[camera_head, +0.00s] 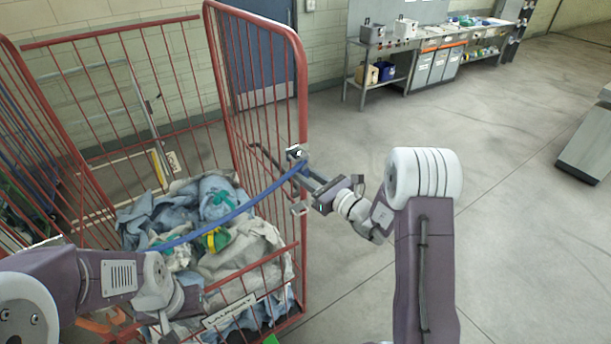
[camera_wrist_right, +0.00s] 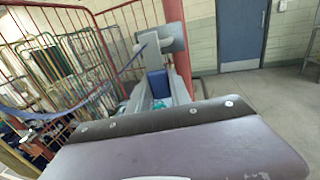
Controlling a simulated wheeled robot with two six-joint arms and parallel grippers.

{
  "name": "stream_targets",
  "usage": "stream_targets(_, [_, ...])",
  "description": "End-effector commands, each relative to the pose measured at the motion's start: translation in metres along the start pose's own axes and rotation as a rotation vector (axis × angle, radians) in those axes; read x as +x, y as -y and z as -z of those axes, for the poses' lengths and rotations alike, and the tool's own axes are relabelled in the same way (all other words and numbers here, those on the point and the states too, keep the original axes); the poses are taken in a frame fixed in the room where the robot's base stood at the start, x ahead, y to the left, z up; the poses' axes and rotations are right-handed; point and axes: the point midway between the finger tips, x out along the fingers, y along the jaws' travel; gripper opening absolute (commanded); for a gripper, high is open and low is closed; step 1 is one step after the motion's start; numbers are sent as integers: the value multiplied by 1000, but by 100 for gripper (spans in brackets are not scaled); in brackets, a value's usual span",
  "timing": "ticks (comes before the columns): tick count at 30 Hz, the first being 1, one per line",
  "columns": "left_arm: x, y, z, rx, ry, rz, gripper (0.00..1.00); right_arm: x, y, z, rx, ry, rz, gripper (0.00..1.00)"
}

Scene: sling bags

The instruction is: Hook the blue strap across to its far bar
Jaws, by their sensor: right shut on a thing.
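The blue strap (camera_head: 225,216) runs across the open front of a red cage trolley, from low on the left up to the right. My right gripper (camera_head: 303,180) is shut on its right end, beside the trolley's right front post (camera_head: 302,110). In the right wrist view, a blue piece (camera_wrist_right: 157,84) shows between the fingers, and the strap (camera_wrist_right: 62,112) trails off to the left. I cannot tell whether the strap end touches the post. My left gripper (camera_head: 190,302) is low at the trolley's front left; its fingers are not clear. The strap's left end is hidden.
Crumpled blue and white laundry (camera_head: 205,205) fills the trolley's bottom. A label plate (camera_head: 230,311) hangs on the low front rail. A grey workbench (camera_head: 430,42) stands at the back wall.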

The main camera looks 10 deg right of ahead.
Motion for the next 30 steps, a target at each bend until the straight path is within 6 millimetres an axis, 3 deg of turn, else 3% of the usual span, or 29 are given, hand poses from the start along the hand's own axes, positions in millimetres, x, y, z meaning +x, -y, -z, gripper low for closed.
stream_targets(8, [3, 0, 0, 0, 0, 0, 0, 0, 0, 3, 0, 1, 0, 0])
stream_targets(9, [3, 0, 0, 0, 0, 0, 0, 0, 0, 3, 0, 1, 0, 33])
stream_targets(11, [3, 0, 0, 0, 0, 0, 0, 0, 0, 3, 0, 1, 0, 50])
stream_targets(18, [3, 0, 0, 0, 0, 0, 0, 0, 0, 3, 0, 0, 0, 50])
stream_targets(21, [3, 0, 0, 0, 0, 0, 0, 0, 0, 3, 0, 0, 0, 68])
stream_targets(30, [4, 0, 0, 0, 0, 0, 0, -1, 0, 3, 0, 0, 0, 68])
